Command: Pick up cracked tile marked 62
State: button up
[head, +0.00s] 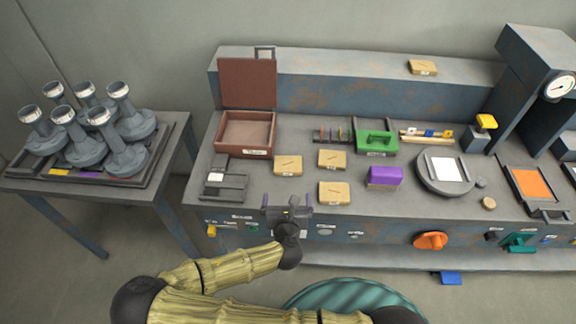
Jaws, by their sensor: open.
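Three tan tiles lie on the bench top: a left tile (288,165), a back tile (332,158) and a front tile (334,193). A fourth tan tile (423,67) lies on the raised back ledge. Thin dark lines show on the tiles, and small white labels sit on their front edges. The labels are too small to read, so I cannot tell which is 62. My gripper (287,211) is open and appears empty at the bench's front edge, nearer me than the tiles and left of the front tile.
An open brown box (246,150) stands left of the tiles. A purple block (384,177), a green tray (377,143) and a round plate with a white square (446,170) lie to the right. Several flasks (127,158) crowd the left table. An orange knob (430,240) juts from the bench front.

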jog(key=shift+f, duration=0.1)
jog(key=b, duration=0.2)
jog(key=w+a+b, duration=0.1)
jog(key=b, duration=0.2)
jog(key=shift+f, duration=0.25)
jog(key=b, duration=0.3)
jog(key=shift+w+a, duration=0.1)
jog(key=shift+w, duration=0.15)
jog(key=b, duration=0.4)
jog(key=shift+w+f, duration=0.15)
jog(key=shift+w, duration=0.1)
jog(key=shift+w+d+f+b, duration=0.15)
jog(key=shift+d+b, duration=0.25)
jog(key=shift+b, duration=0.85)
jog(key=shift+d+f+b, duration=0.1)
jog(key=shift+d+b, duration=0.15)
jog(key=shift+b, duration=0.6)
jog(key=x, duration=0.9)
jog(key=shift+w, duration=0.45)
jog(key=shift+a, duration=0.1)
